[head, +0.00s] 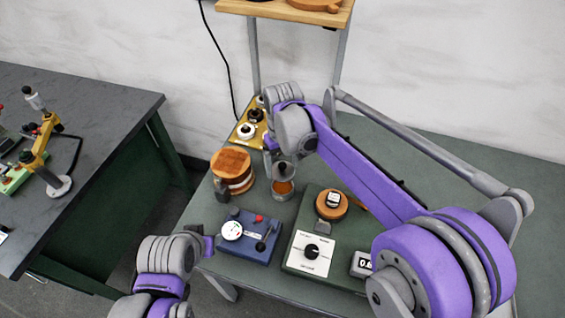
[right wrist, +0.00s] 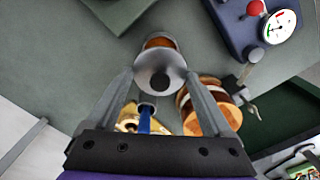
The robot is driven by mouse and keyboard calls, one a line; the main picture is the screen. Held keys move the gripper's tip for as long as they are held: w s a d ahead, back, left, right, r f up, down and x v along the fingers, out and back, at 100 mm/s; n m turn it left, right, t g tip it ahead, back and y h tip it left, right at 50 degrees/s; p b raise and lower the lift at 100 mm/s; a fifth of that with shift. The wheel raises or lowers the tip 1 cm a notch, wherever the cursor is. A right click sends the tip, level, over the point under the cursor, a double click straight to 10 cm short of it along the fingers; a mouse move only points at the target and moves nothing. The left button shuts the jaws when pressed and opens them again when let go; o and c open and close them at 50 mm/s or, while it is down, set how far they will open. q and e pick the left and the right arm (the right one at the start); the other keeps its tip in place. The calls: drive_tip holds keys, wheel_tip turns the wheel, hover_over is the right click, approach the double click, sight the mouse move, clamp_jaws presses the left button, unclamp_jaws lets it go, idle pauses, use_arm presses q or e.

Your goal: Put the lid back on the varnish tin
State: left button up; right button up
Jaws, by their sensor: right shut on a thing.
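The varnish tin (head: 283,194) is a small metal tin with orange-brown contents showing at its open top. It stands on the green table, and part of it also shows in the right wrist view (right wrist: 160,40). My right gripper (head: 279,168) is shut on the lid (head: 287,171), a grey disc. In the right wrist view the lid (right wrist: 160,70) is between the fingertips and overlaps part of the tin's mouth. It looks tilted in the head view; whether it touches the tin I cannot tell. My left gripper (head: 205,243) is at the table's near left edge, its jaw opening unclear.
A blue gauge box (head: 248,240) and a green dial box (head: 312,250) are in front. A yellow tray (head: 244,137) with small round pieces lies behind. The table's back right is clear beyond my arm.

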drive_tip(key=shift+s+f, duration=0.25)
drive_tip(key=shift+f, duration=0.2)
drive_tip(key=shift+f+b, duration=0.35)
use_arm(q)
drive_tip(key=shift+s+f+b, duration=0.35)
drive_tip(key=shift+f, duration=0.35)
drive_tip(key=shift+s+f+b, duration=0.35)
drive_tip(key=shift+f, duration=0.3)
drive_tip(key=shift+s+f+b, duration=0.35)
drive_tip(key=shift+f, duration=0.35)
use_arm(e)
drive_tip(key=shift+f, duration=2.3)
drive_tip(key=shift+w, duration=0.1)
use_arm(q)
drive_tip(key=shift+f, duration=0.3)
use_arm(e)
drive_tip(key=shift+f, duration=0.15)
drive_tip(key=o, duration=1.1)
